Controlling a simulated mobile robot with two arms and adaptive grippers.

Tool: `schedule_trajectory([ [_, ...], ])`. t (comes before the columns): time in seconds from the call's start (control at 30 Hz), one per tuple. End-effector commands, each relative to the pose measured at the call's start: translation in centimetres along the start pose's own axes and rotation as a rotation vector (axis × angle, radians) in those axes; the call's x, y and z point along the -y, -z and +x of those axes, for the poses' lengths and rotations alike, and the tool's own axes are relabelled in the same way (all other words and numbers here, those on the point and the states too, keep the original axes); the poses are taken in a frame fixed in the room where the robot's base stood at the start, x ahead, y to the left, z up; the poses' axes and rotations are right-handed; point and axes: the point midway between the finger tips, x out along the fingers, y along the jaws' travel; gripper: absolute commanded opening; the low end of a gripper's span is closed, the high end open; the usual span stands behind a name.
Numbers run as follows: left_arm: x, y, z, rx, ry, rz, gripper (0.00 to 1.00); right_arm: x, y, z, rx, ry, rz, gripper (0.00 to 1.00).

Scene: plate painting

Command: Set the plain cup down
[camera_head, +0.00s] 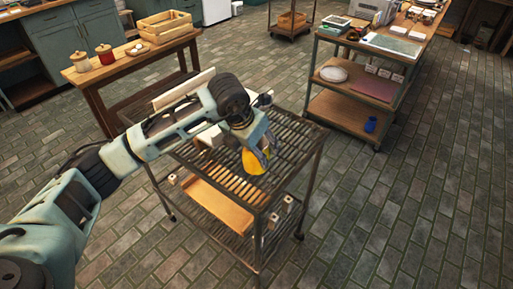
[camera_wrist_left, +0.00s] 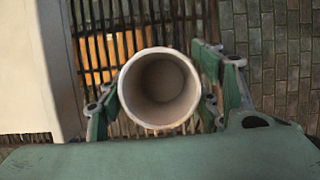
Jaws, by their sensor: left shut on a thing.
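The plain cup (camera_wrist_left: 160,118) is pale beige and round, and I look down into its empty inside in the left wrist view. My left gripper (camera_head: 261,150) has a green finger on each side of the cup and is shut on it. The gripper and cup are over the slatted top of a metal rack cart (camera_head: 299,132). A yellow patch (camera_head: 254,162) shows at the gripper in the head view; I cannot tell whether it is the cup's side. Whether the cup touches the slats is unclear. My right gripper is not in view.
A pale block or panel (camera_wrist_left: 25,70) stands left of the cup. An orange-brown board (camera_head: 218,203) lies on the cart's lower shelf. A wooden table (camera_head: 150,62) with jars and a crate stands behind left; a shelved cart (camera_head: 330,102) stands behind right. Slats right of the gripper are clear.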

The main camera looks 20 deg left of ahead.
Motion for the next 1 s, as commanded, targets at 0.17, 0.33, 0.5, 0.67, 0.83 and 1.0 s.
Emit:
schedule_trajectory([
  [0.17,0.0,0.4,1.2,0.003,0.0,0.0,0.24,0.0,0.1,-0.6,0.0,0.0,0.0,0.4],
  [0.33,0.0,0.4,1.2,0.004,0.0,0.0,0.24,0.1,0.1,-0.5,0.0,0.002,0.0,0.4],
  [0.5,0.0,0.5,1.4,0.002,0.0,0.0,0.63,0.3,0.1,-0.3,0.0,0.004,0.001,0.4],
  [0.67,0.0,0.5,1.4,0.002,0.0,0.0,0.77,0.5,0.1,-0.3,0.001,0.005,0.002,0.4],
  [0.83,0.0,0.5,1.4,0.002,0.0,0.0,0.78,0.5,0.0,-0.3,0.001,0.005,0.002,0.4],
  [1.0,0.0,0.5,1.3,0.002,0.0,0.0,0.78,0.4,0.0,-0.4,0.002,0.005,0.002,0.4],
])
